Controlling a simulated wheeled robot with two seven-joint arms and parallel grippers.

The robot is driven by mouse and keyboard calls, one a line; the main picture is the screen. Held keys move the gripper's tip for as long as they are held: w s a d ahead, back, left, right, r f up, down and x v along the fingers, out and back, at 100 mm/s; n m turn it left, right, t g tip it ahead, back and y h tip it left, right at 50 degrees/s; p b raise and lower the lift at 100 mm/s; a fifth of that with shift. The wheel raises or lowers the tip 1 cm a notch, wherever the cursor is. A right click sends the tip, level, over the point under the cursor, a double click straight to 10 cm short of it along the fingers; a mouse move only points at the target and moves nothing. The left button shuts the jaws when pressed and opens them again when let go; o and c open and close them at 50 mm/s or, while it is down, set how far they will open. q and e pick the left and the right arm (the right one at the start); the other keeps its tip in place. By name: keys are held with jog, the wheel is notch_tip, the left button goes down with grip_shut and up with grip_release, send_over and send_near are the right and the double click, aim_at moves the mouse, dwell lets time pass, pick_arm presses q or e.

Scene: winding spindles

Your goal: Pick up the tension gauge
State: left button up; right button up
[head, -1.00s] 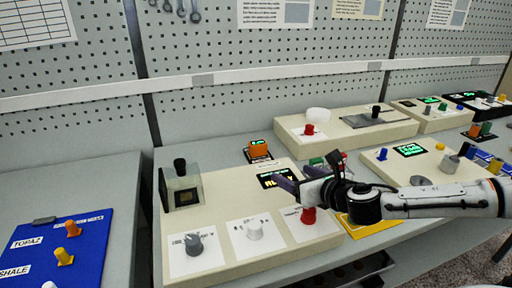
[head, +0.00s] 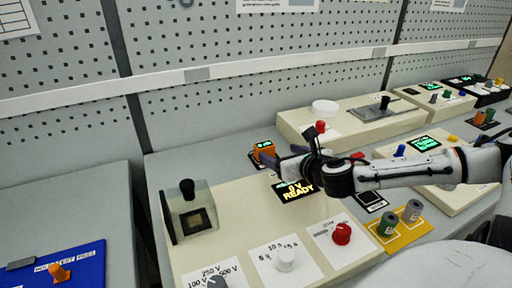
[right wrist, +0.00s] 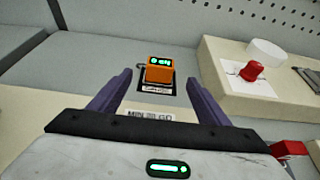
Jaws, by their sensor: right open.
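The tension gauge appears to be the small orange block (head: 263,149) with a green-lit display, sitting on a dark pad behind the cream tester box. It also shows in the right wrist view (right wrist: 159,74), upright on its labelled pad. My right gripper (head: 279,158) is open and empty, with its purple fingers close to the gauge. In the right wrist view the gauge appears between the two fingertips and a little beyond them; contact is not visible. In the head view the fingers are just right of the gauge. My left gripper is not in view.
The cream box (head: 240,215) carries a clear-covered fixture (head: 190,212), a READY display (head: 296,191) and several knobs. Another cream box with a white disc (head: 325,107) and red knob (head: 320,127) stands right of the gauge. A pegboard wall rises behind. Bench left of the gauge is clear.

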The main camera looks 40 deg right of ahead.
aim_at(266, 146)
jog(key=shift+w+d+f, duration=0.15)
jog(key=shift+w+d, duration=0.1)
jog(key=shift+w, duration=0.1)
jog(key=shift+x, duration=4.2)
jog(key=shift+a, duration=0.1)
jog(key=shift+c, duration=0.4)
jog(key=c, duration=1.1)
jog(key=shift+c, duration=0.4)
